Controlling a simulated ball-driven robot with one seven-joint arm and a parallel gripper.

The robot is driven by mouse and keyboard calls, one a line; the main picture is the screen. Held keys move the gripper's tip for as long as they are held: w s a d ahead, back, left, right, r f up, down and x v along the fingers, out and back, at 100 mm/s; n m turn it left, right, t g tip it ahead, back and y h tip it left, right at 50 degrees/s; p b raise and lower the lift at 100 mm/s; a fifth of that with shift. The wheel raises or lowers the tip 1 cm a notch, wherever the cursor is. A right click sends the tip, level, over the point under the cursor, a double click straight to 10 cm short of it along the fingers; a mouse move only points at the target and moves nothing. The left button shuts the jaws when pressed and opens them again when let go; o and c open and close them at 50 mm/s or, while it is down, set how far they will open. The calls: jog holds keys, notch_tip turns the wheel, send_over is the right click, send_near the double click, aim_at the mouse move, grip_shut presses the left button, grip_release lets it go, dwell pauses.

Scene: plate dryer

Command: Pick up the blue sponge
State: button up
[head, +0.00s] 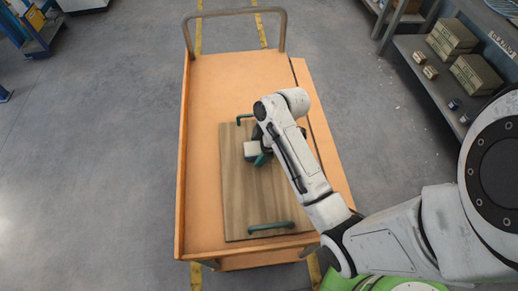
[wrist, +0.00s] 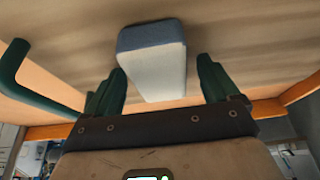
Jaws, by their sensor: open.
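The sponge (wrist: 155,65) is a block with a blue-grey side and a whitish side. In the wrist view it lies between and partly beyond the two green fingertips of my gripper (wrist: 162,66), with a gap on each side, wider on the right. My gripper is open and holds nothing. In the head view the sponge (head: 251,149) shows its pale side on the wooden board (head: 240,195), and my gripper (head: 262,158) is right beside it, partly hidden by my arm. Whether a finger touches it cannot be told.
The board has a green handle (head: 268,227) at its near end and another (head: 243,118) at its far end; a green handle (wrist: 30,80) also shows in the wrist view. An orange cart (head: 215,85) with a metal push bar (head: 235,12) carries the board. Shelves (head: 425,75) stand at right.

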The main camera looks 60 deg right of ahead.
jog(key=shift+f, duration=0.1)
jog(key=shift+c, duration=0.2)
jog(key=c, duration=1)
